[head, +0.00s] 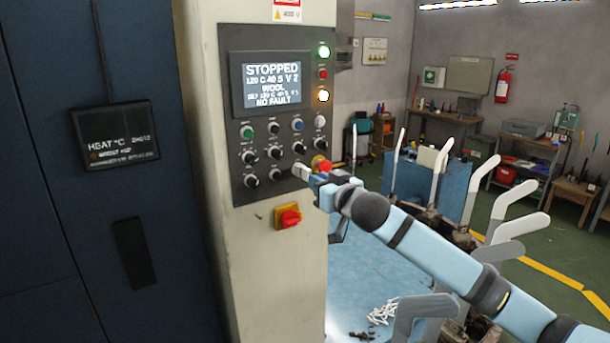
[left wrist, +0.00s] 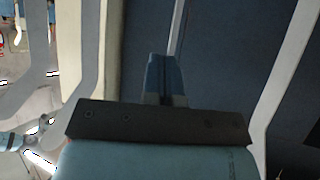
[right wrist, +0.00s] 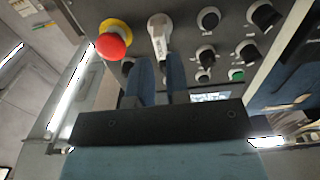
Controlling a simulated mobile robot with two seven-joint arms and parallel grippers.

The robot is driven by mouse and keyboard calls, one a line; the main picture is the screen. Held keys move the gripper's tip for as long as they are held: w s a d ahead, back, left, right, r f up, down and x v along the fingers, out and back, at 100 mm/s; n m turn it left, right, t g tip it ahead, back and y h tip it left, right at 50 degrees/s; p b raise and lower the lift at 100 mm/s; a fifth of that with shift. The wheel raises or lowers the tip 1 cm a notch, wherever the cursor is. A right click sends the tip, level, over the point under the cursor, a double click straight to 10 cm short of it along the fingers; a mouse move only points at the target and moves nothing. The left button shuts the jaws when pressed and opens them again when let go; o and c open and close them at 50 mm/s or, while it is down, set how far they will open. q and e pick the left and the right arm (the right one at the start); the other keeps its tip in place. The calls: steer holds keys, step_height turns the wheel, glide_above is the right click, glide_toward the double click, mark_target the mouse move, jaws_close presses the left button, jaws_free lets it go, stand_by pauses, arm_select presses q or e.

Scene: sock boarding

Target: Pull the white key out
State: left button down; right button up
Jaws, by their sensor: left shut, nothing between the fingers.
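The white key (right wrist: 158,32) sits in the control panel's face, between the red knob and the black knobs in the right wrist view. In the head view its pale end (head: 300,171) shows low on the right side of the panel. My right gripper (right wrist: 160,62) is at the panel with a finger on each side of the key's near end. The fingers look closed on it, with little gap beside it. The right gripper also shows in the head view (head: 314,178). My left gripper (left wrist: 164,62) is shut and empty, away from the panel, seen in the left wrist view.
A red mushroom button on a yellow ring (right wrist: 113,40) is close beside the key. Several black knobs (right wrist: 205,55) are on the other side. A red-and-yellow switch (head: 288,216) is below the panel. A blue-topped bench (head: 365,270) with curved grey forms stands to the right.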

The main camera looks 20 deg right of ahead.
mark_target(303, 173)
steer(key=shift+w+a+p, duration=0.2)
steer(key=shift+w+p, duration=0.1)
steer(key=shift+w, duration=1)
steer(key=shift+w+a+p, duration=0.15)
steer(key=shift+w+p, duration=0.1)
steer(key=shift+w, duration=1.05)
steer(key=shift+s, duration=0.15)
stand_by(0.5)
jaws_close()
